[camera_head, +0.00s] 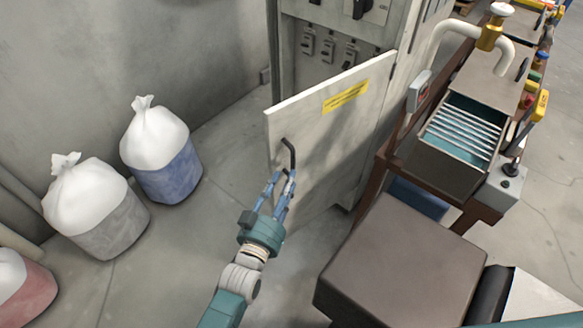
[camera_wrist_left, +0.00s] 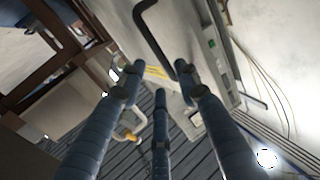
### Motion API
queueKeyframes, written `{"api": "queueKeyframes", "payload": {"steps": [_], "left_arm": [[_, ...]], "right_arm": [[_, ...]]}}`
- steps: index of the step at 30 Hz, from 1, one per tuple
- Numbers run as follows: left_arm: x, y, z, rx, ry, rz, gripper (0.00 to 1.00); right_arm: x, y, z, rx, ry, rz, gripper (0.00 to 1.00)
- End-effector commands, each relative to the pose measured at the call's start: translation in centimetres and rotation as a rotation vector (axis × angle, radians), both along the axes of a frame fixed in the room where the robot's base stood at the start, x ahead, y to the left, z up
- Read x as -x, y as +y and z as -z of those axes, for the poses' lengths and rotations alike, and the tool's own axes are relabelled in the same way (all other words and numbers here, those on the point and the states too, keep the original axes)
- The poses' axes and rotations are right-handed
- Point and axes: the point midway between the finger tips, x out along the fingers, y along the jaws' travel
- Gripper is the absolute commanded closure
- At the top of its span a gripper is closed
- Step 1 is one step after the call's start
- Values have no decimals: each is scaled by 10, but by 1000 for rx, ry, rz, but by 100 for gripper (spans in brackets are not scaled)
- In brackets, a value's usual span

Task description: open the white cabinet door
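The white cabinet door (camera_head: 340,135), with a yellow label (camera_head: 345,97), stands partly open in the head view. It is swung out from its right side, and switches show inside the cabinet behind it. A dark bent handle (camera_head: 289,153) is on its front near the free left edge. My left gripper (camera_head: 281,178) is at the handle's lower end, fingers spread. In the left wrist view, the handle (camera_wrist_left: 150,28) reaches down to the fingertips of the left gripper (camera_wrist_left: 158,78); firm contact cannot be told. My right gripper is out of view.
White-topped sacks, one blue (camera_head: 168,178) and one grey (camera_head: 112,228), stand on the floor at left. A brown box-like block (camera_head: 400,265) and a workbench with an open metal bin (camera_head: 455,165) stand close at right. Floor between sacks and door is clear.

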Motion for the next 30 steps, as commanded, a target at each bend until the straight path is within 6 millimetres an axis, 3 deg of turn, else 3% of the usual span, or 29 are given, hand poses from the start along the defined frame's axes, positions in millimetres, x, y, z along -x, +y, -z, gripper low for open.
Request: {"api": "queueKeyframes", "payload": {"steps": [3, 7, 17, 18, 21, 23, 24, 26, 29, 30], "left_arm": [[21, 8, 0, 0, 1, 0, 67], [33, 13, 1, 0, 1, 0, 67], [38, 15, 0, 0, 0, 0, 67], [38, 15, 0, 0, 0, 0, 67], [39, 15, 8, -5, 14, 0, 67], [41, 18, 24, -17, 45, -1, 67], [43, 20, 43, -31, 79, -1, 67], [50, 26, 80, -59, 151, -3, 67], [75, 44, 166, -121, 319, -10, 67], [90, 55, 204, -150, 400, -15, 67]], "right_arm": [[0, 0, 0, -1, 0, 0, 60], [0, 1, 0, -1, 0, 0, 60], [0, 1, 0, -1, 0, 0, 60], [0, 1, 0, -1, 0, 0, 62], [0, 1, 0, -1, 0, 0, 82], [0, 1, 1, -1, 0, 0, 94], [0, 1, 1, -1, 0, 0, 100], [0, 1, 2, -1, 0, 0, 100], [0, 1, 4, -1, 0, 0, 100], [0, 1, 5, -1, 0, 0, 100]]}}
